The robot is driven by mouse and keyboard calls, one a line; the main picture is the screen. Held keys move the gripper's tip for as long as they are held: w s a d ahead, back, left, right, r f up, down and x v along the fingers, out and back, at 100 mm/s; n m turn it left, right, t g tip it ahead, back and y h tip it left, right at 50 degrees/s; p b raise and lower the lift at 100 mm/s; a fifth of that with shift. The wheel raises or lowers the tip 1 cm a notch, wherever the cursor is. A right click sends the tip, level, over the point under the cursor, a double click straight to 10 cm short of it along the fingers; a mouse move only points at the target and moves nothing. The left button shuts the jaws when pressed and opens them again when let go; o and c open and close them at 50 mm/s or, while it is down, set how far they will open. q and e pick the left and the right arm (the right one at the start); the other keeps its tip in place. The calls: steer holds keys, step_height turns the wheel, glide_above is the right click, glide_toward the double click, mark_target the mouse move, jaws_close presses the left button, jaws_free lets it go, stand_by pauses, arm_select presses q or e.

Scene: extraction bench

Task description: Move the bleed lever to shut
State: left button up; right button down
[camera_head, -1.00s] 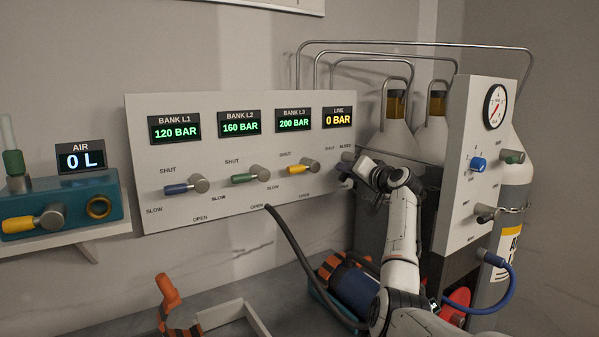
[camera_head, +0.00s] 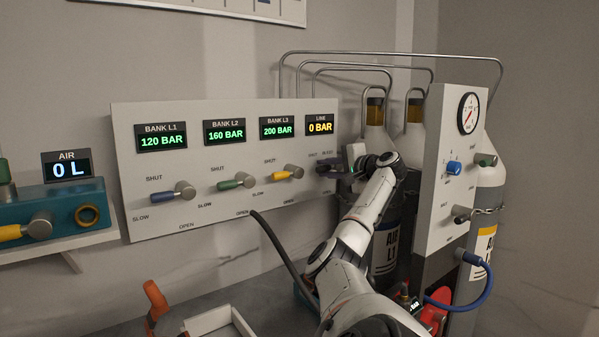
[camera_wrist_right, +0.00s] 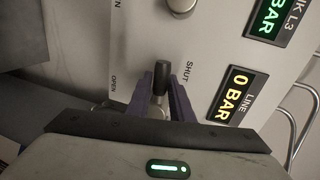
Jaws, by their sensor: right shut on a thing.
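The bleed lever (camera_wrist_right: 161,76) has a black handle and sits below the LINE display on the white panel. In the right wrist view its handle points to the top of the picture, between the SHUT and OPEN labels. My right gripper (camera_wrist_right: 163,82) is shut on the lever, with one dark finger on each side of the handle. In the head view the right gripper (camera_head: 337,167) is at the panel's right end and hides most of the lever. The LINE display (camera_head: 320,124) reads 0 BAR. My left gripper is not in view.
Blue (camera_head: 172,195), green (camera_head: 232,183) and yellow (camera_head: 284,174) bank levers stand left of the bleed lever. Gas cylinders (camera_head: 410,145) and a gauge panel (camera_head: 445,190) stand close on the right. A dark hose (camera_head: 275,240) rises below the panel.

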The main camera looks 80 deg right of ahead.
steer(key=shift+s+r+m, duration=0.1)
steer(key=shift+r+m, duration=0.05)
steer(key=shift+m, duration=0.15)
stand_by(0.4)
steer(key=c, duration=1.6)
jaws_free()
steer(key=shift+o, duration=0.2)
steer(key=b+v, duration=0.2)
steer(key=v, duration=0.8)
steer(key=shift+b, duration=0.35)
steer(key=shift+s, duration=0.1)
